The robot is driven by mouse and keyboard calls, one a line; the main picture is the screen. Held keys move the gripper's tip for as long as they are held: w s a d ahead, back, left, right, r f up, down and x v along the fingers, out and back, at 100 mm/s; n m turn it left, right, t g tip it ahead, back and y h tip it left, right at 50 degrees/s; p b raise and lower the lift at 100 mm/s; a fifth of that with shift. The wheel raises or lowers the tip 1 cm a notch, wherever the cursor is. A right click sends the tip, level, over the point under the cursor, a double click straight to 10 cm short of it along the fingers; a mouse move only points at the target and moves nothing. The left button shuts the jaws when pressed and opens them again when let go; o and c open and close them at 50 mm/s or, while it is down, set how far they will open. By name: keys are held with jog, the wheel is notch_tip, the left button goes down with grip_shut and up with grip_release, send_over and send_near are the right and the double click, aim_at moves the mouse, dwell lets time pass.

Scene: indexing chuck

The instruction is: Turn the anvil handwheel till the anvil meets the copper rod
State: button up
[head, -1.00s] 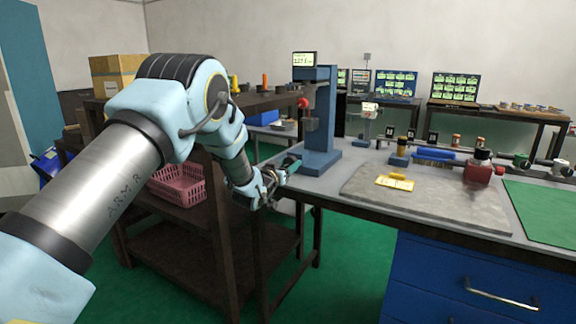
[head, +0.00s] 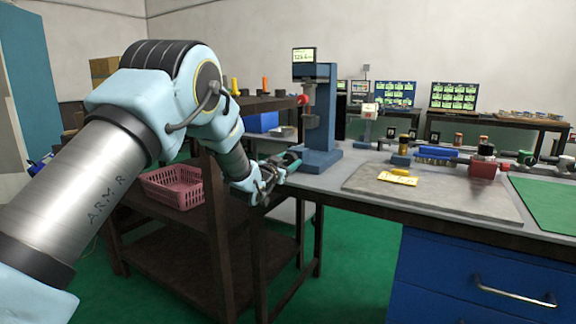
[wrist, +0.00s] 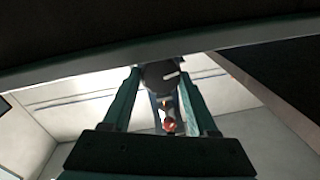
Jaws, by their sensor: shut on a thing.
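The blue press (head: 322,115) stands upright at the left end of the workbench, with a small lit display (head: 304,55) on top and a red knob (head: 302,99) on its side. My gripper (head: 287,161) is low at the press's left foot, by the bench edge. In the wrist view its two teal fingers are closed on a dark round wheel with a white mark, which I take for the anvil handwheel (wrist: 158,74). The red knob also shows beyond it (wrist: 168,126). In the head view my gripper hides the handwheel. I cannot make out the copper rod or the anvil gap.
A grey slab (head: 440,194) with a yellow tag (head: 398,178) lies on the bench to the right. A red block (head: 484,167) and several small fittings stand behind it. A dark shelf unit with a pink basket (head: 172,187) is at the left, close to my arm.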

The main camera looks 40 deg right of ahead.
jog(key=o, duration=1.4)
jog(key=shift+a, duration=0.1)
jog(key=b+v, duration=0.2)
jog(key=v, duration=0.8)
jog(key=shift+s+a, duration=0.15)
jog(key=shift+a, duration=0.15)
